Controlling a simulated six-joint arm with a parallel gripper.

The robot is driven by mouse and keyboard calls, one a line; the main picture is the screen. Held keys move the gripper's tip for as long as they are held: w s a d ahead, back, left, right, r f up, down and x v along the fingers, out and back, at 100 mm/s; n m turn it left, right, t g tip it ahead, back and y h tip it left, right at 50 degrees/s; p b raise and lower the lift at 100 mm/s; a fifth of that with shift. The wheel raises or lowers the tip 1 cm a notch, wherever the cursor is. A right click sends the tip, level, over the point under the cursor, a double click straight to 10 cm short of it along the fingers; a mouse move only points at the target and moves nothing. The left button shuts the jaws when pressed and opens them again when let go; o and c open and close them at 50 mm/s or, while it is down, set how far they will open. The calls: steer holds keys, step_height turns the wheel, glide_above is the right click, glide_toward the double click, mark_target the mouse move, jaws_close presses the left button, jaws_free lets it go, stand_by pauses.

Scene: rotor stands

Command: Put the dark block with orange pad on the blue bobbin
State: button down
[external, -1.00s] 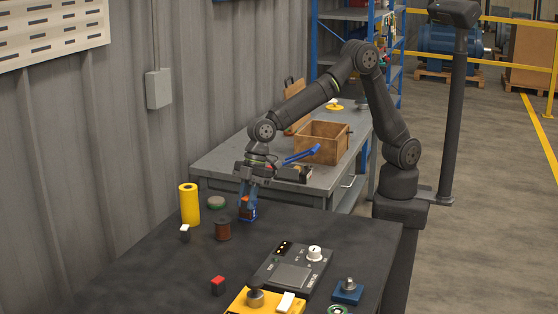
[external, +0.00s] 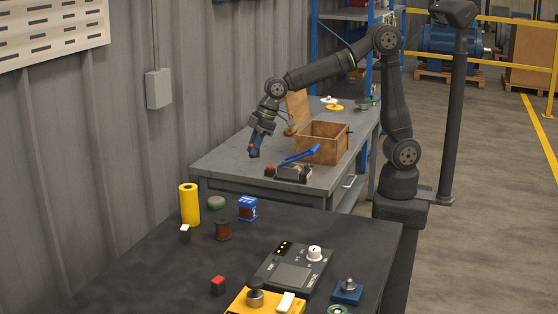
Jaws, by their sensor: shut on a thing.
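My gripper (external: 254,150) is raised in the air above the gap between the dark table and the grey bench behind, tilted downward. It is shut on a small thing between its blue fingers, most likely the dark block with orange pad. The fingers hide most of it, and its pad is too small to make out. The blue bobbin (external: 247,208) stands upright on the dark table, near its far edge, clear of my gripper and below it. Its top shows blue with white marks.
Near the bobbin on the dark table (external: 140,272) are a brown bobbin (external: 223,231), a yellow cylinder (external: 189,204), a green disc (external: 216,203) and a white-topped dark block (external: 185,233). A red-topped block (external: 218,286) and a control panel (external: 292,270) are nearer. A wooden box (external: 322,145) stands on the bench.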

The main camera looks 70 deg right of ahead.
steer(key=a+f, duration=0.2)
steer(key=a, duration=0.1)
steer(key=s+a+f, duration=0.1)
steer(key=a+f, duration=0.1)
steer(key=a, duration=0.2)
steer(key=s+a+f, duration=0.1)
steer(key=a+f, duration=0.1)
steer(key=a, duration=0.1)
steer(key=shift+a+f, duration=0.2)
steer(key=shift+f, duration=2)
steer(key=shift+f, duration=0.1)
steer(key=c, duration=1.3)
jaws_free()
steer(key=shift+w, duration=0.1)
steer(key=v, duration=1.2)
